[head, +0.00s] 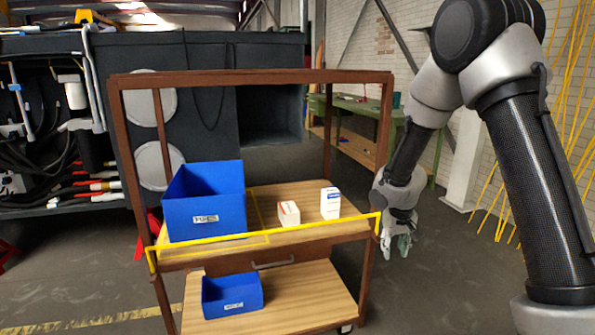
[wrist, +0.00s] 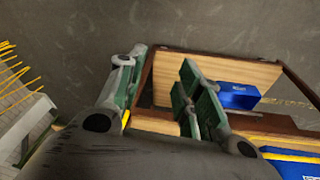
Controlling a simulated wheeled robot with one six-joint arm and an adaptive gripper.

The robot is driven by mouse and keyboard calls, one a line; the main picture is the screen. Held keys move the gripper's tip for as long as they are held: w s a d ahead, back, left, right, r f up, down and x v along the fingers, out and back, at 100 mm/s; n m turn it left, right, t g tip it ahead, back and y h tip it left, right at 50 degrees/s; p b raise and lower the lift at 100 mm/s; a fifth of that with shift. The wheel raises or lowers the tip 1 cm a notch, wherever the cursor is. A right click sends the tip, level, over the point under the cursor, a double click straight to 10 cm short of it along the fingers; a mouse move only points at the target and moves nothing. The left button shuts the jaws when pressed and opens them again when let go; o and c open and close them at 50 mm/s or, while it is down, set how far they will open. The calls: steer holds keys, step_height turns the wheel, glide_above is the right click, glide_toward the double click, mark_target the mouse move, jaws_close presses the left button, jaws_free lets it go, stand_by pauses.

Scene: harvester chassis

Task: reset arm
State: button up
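My gripper (head: 400,243) hangs at the right end of the cart, beside its right post and pointing down. In the wrist view my gripper (wrist: 158,100) shows two green-padded fingers spread wide apart with nothing between them. The fingers are open and empty. My arm comes down from the upper right in the head view, bent at the elbow. The wooden cart (head: 305,238) stands to the left of my gripper. I cannot tell from these frames whether the gripper touches the cart's post.
A large blue bin (head: 205,205) and two small white boxes, one (head: 289,213) and another (head: 330,203), stand on the upper shelf. A smaller blue bin (head: 232,296) sits on the lower shelf. A green workbench (head: 350,140) stands behind.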

steer(key=s+d+r+t, duration=0.1)
steer(key=s+d+r, duration=0.3)
steer(key=s+r, duration=0.9)
steer(key=s+d+r+y, duration=0.1)
steer(key=s+d+r, duration=0.2)
steer(key=s+r, duration=1)
steer(key=shift+s+d+t, duration=0.35)
steer(key=shift+s+t, duration=0.05)
steer(key=shift+s, duration=2.3)
